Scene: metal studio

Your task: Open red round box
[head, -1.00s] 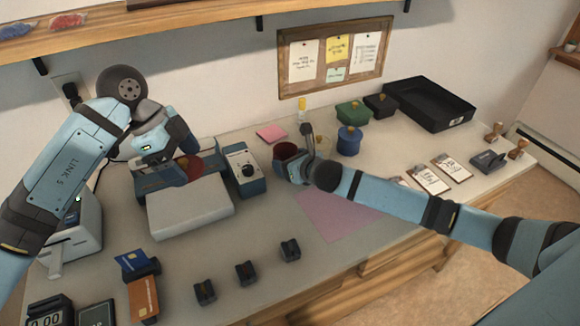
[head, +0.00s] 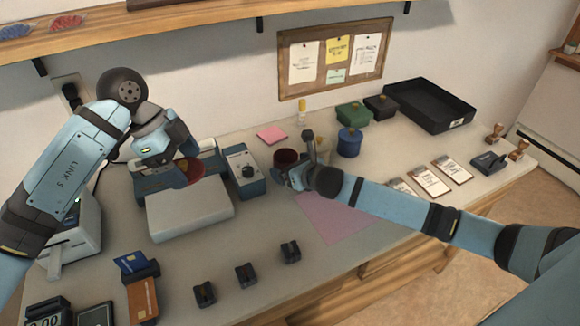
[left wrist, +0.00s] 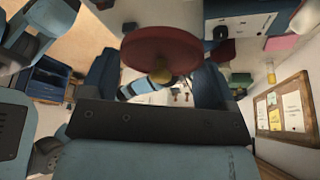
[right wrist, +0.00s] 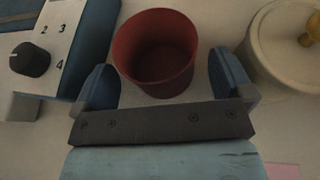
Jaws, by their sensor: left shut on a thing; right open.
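The red round box (head: 286,156) stands upright on the table without its lid; the right wrist view looks into its empty red inside (right wrist: 155,50). Its red lid (left wrist: 165,42), with a gold knob (left wrist: 160,76), is between the fingers of my left gripper (left wrist: 155,78), which is shut on it. In the head view the lid (head: 193,171) hangs above the grey machine, left of the box. My right gripper (right wrist: 165,85) is open, just beside the box on its near side, with blue fingertips at either side and apart from it.
A dial unit (head: 240,166) stands left of the box. A cream round box (right wrist: 280,45) is close on its right. Blue (head: 349,142) and green (head: 352,114) boxes and a black tray (head: 430,103) stand further right. A pink mat (head: 330,217) lies clear in front.

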